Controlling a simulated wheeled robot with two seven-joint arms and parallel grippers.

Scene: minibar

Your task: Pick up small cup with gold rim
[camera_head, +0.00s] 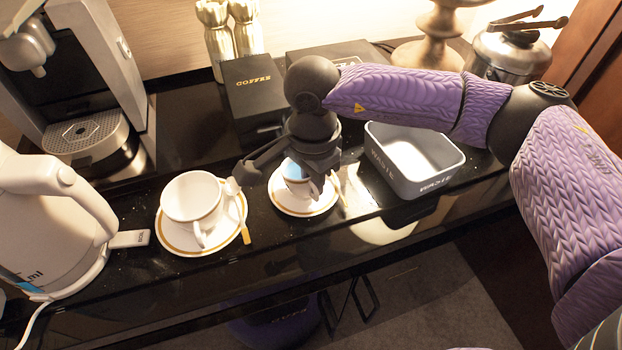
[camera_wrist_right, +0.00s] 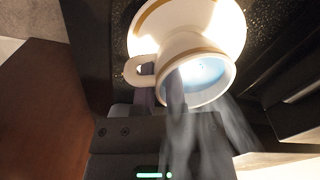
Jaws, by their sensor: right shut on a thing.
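A small white cup (camera_head: 294,170) is under my right gripper in the head view, over a saucer with a gold rim (camera_head: 291,208). The right gripper (camera_head: 316,186) points down and is shut on the cup. In the right wrist view the small cup (camera_wrist_right: 196,67) shows its gold band, handle and pale blue inside, with the gripper fingers (camera_wrist_right: 185,100) at its rim, one of them blurred. I cannot tell whether the cup touches its saucer (camera_wrist_right: 227,22). A larger white cup (camera_head: 190,197) stands on another gold-rimmed saucer (camera_head: 176,243) to the left. My left gripper is not in view.
A white kettle (camera_head: 45,215) and a coffee machine (camera_head: 75,90) stand on the left. A grey waste bin (camera_head: 408,178) is right of the small cup. A black coffee box (camera_head: 255,95) stands behind. The glossy black counter's front edge is close to both saucers.

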